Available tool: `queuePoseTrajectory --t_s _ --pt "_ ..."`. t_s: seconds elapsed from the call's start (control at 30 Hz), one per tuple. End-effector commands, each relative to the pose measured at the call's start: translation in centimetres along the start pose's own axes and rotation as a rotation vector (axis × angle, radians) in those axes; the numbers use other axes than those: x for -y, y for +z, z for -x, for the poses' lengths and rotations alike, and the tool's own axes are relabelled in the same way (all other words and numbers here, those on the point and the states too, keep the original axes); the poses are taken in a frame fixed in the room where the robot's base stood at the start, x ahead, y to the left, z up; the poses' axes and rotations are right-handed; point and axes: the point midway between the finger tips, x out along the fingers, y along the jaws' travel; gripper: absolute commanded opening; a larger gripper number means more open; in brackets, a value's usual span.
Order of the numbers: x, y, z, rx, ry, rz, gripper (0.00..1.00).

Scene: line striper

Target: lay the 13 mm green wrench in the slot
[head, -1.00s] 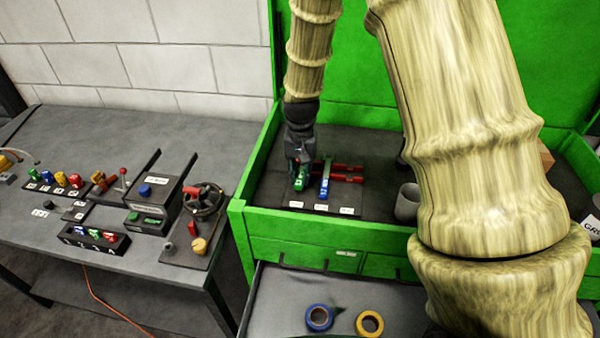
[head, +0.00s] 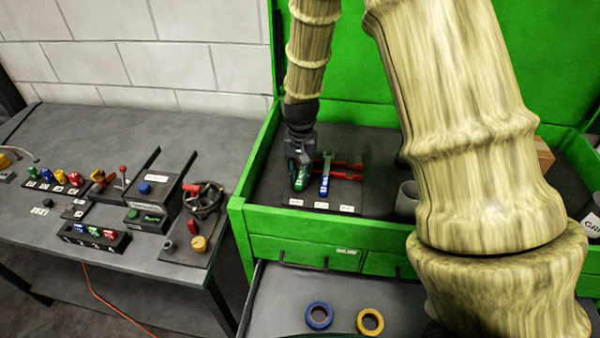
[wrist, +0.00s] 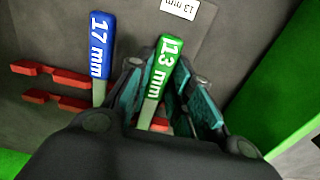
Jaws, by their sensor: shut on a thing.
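The green 13 mm wrench (wrist: 165,70) lies between the jaws of my gripper (wrist: 163,105), which is shut on it. Its marked end points toward the 13 mm label (wrist: 180,8) in the wrist view. In the head view my gripper (head: 300,158) is low over the dark wrench board (head: 268,192) in the green chest, with the green wrench (head: 297,182) under it. Some red (wrist: 160,124) shows beside the wrench between the jaws. The slot there is mostly hidden, and I cannot tell whether the wrench touches its bottom. The blue 17 mm wrench (wrist: 99,48) lies just left in the wrist view.
Red holders (head: 350,172) stand empty right of the blue wrench (head: 325,180). A grey cup (head: 407,202) stands farther right. An open drawer below holds blue tape (head: 319,316) and yellow tape (head: 370,321). The chest's green wall (head: 262,150) is close on the left.

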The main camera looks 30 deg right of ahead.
Motion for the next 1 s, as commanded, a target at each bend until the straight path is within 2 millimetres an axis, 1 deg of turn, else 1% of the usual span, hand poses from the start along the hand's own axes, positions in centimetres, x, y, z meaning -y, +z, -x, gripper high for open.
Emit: queuePoseTrajectory --t_s 0.57,1.0 --pt "0.01 -0.01 -0.67 0.000 0.000 0.000 0.00" --pt "0.01 -0.01 -0.68 0.000 0.000 0.000 0.00"
